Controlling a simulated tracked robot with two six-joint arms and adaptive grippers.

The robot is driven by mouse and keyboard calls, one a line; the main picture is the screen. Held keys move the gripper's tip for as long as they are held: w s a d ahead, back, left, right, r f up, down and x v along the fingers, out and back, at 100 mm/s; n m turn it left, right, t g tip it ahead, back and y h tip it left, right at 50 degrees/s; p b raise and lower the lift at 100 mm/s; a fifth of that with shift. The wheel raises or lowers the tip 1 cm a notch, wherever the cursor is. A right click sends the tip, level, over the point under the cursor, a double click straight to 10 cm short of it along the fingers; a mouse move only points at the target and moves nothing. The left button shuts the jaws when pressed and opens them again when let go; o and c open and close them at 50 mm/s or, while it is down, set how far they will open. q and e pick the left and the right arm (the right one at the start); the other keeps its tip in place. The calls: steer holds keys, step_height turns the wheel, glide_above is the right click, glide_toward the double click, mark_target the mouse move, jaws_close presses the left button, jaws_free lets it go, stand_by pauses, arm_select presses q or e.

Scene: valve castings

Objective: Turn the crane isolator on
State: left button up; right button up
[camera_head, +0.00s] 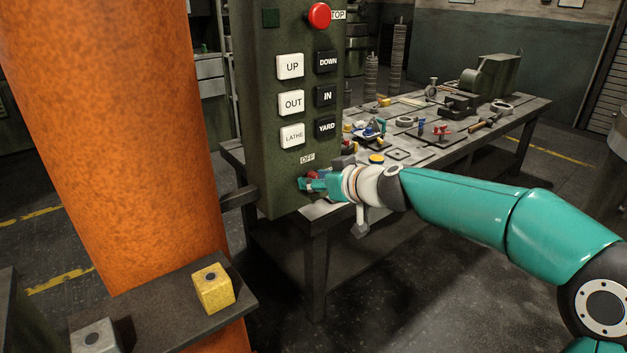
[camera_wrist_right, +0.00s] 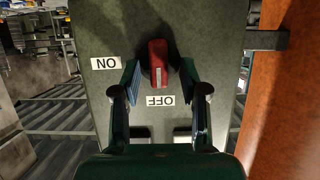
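The crane isolator is a red rotary knob (camera_wrist_right: 158,60) low on a dark green control box (camera_head: 262,120). Its white mark points at the OFF label (camera_wrist_right: 160,100); the ON label (camera_wrist_right: 105,63) is to one side, and both read upside down in the wrist view. My right gripper (camera_wrist_right: 160,72) is open, with one finger on each side of the knob and a visible gap on both sides. In the head view the right gripper (camera_head: 316,183) is at the box's lower end, mostly hiding the knob. My left gripper is not in view.
Above the knob are several black and white push buttons (camera_head: 291,102) and a red stop button (camera_head: 320,15). An orange column (camera_head: 110,130) stands left. A shelf (camera_head: 150,318) holds a yellow block (camera_head: 212,289) and a grey block (camera_head: 95,338). A cluttered workbench (camera_head: 515,118) stands behind.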

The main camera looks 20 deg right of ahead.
jaws_close()
steer(key=shift+w+d+f+m+y+b, duration=0.1)
steer(key=shift+d+f+m+y+b, duration=0.2)
steer(key=shift+m+y+b, duration=1.55)
steer(key=shift+w+d+f+m+y+b, duration=0.15)
steer(key=shift+f+m+y+b, duration=0.4)
steer(key=shift+m+b, duration=2.5)
steer(key=shift+w+d+f+m+y+b, duration=0.1)
steer(key=shift+d+f+m+y+b, duration=0.15)
steer(key=shift+m+y+b, duration=2.1)
steer(key=shift+n+h+b, duration=0.45)
steer(key=shift+h+b, duration=0.3)
steer(key=shift+h, duration=0.2)
steer(key=shift+o, duration=0.4)
jaws_free()
steer(key=shift+d, duration=0.1)
steer(key=shift+r, duration=0.15)
steer(key=shift+s+r, duration=0.1)
